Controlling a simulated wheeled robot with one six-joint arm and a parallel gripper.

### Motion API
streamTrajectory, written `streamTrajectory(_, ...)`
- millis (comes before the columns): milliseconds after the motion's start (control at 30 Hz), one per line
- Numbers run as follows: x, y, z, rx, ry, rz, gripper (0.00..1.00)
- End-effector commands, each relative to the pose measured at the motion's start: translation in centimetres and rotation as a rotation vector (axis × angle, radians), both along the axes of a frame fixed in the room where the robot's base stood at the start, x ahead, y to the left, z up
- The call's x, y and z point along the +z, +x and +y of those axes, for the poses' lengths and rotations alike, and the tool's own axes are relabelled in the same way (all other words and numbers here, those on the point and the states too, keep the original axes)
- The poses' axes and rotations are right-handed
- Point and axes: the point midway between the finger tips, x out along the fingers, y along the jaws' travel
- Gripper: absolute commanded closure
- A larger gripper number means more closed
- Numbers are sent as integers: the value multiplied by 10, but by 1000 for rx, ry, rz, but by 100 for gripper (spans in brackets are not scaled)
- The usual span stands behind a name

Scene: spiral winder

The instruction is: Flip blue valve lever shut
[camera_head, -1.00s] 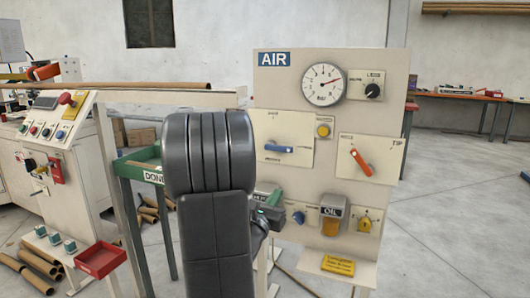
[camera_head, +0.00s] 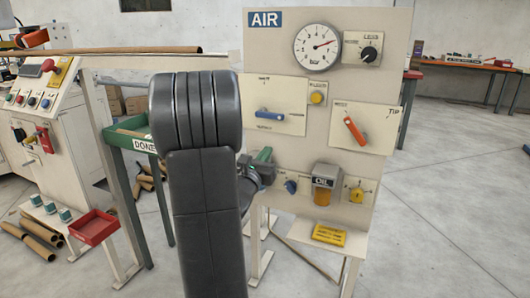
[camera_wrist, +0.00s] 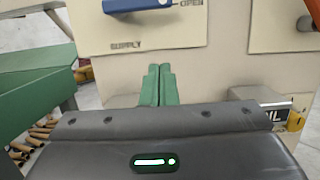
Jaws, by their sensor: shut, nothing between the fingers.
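The blue valve lever (camera_head: 270,115) sits on a cream plate on the AIR panel, left of centre, lying roughly level. In the wrist view the blue lever (camera_wrist: 140,5) shows at the top edge, pointing toward the word OPEN, with SUPPLY printed lower left. My gripper (camera_wrist: 163,85) has its green fingers together and empty, below the lever and apart from it. In the head view my gripper (camera_head: 262,156) shows in front of the panel, below the lever, partly hidden by my arm.
An orange lever (camera_head: 354,130) is to the right on its own plate. A pressure gauge (camera_head: 317,46) and black knob (camera_head: 370,53) sit above. A blue knob (camera_head: 291,187), OIL cup (camera_head: 325,185) and yellow knob (camera_head: 357,195) sit below. A green DONE table (camera_head: 140,144) stands left.

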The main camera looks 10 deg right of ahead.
Motion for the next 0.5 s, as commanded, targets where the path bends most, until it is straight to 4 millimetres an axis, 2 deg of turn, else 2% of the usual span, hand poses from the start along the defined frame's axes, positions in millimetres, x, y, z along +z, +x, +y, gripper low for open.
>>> streamTrajectory(300, 16, 55, -39, -3, -1, -2, 100)
streamTrajectory(400, 36, 56, -38, 0, 0, -6, 100)
streamTrajectory(500, 47, 55, -38, 0, 0, -4, 100)
